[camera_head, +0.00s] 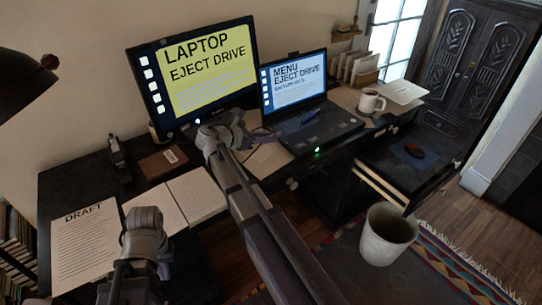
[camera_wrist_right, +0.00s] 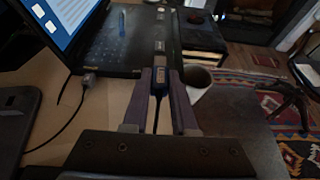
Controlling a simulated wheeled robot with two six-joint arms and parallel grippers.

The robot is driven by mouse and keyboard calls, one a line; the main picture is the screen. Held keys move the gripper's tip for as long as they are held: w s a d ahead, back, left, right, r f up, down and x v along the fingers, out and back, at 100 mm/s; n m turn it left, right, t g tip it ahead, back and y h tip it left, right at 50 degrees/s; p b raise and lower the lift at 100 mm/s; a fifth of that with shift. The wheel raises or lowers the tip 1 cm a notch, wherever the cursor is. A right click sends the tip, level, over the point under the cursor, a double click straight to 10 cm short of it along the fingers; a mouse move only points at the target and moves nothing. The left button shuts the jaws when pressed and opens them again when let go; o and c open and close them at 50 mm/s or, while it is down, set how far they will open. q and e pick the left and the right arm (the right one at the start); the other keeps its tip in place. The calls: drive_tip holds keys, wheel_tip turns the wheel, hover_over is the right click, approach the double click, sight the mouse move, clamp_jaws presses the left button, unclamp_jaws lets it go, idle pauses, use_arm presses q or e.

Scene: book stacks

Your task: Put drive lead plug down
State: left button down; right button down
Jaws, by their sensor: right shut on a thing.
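My right gripper (camera_wrist_right: 160,78) is shut on the drive lead plug (camera_wrist_right: 158,88), a small dark plug with a light metal end. Its thin lead runs back between the two purple fingers. In the head view my right gripper (camera_head: 252,136) is above the desk, in front of the monitor and left of the laptop (camera_head: 318,132); the plug is too small to make out there. The laptop (camera_wrist_right: 105,50) also shows in the right wrist view, beyond the fingertips. My left gripper (camera_head: 150,250) is low at the left, near the papers, its fingertips not clear.
A monitor (camera_head: 205,70) stands behind my right gripper. Open pages (camera_head: 185,200) and a draft sheet (camera_head: 85,245) cover the left desk. A grey connector (camera_wrist_right: 89,79) with a cable sits by the laptop's edge.

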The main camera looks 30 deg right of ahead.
sight(268, 166)
drive_tip(key=shift+f+b, duration=5)
drive_tip(key=shift+f, duration=0.1)
drive_tip(key=shift+f, duration=0.1)
drive_tip(key=shift+f+b, duration=0.55)
drive_tip(key=shift+b, duration=0.1)
drive_tip(key=c, duration=0.7)
unclamp_jaws()
drive_tip(key=shift+r, duration=0.1)
